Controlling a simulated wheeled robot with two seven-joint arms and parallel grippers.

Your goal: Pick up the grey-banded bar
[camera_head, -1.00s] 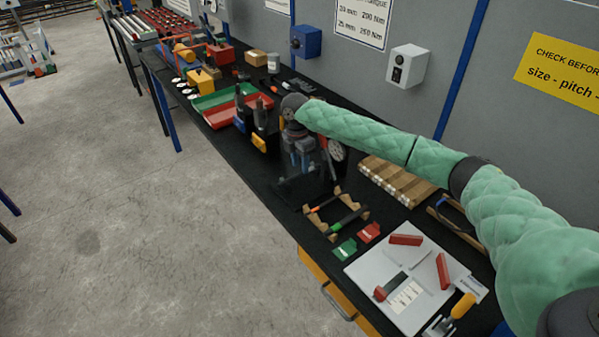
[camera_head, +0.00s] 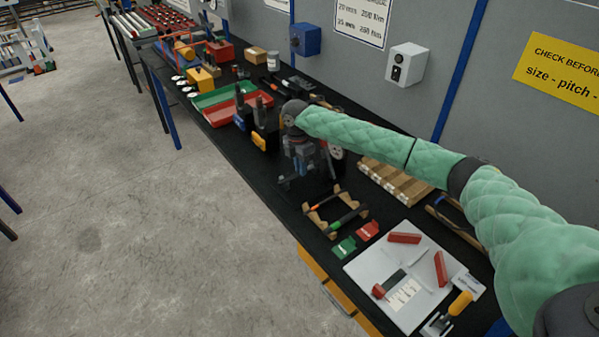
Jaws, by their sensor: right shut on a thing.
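My right gripper (camera_head: 287,184) hangs from the green-sleeved arm over the black bench, just behind and left of a small wooden rack (camera_head: 312,218). It is small and dark against the bench. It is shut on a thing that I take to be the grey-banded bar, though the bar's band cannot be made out. In the rack lie a bar with an orange band (camera_head: 328,199) and a bar with a green band (camera_head: 345,219). No grey-banded bar shows in the rack. My left gripper is not in view.
A white board (camera_head: 418,255) with red pieces lies at the front right, beside a green block (camera_head: 345,247) and a red block (camera_head: 367,231). A wooden slatted block (camera_head: 395,181) lies behind. Red and green trays (camera_head: 222,107) stand farther back left.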

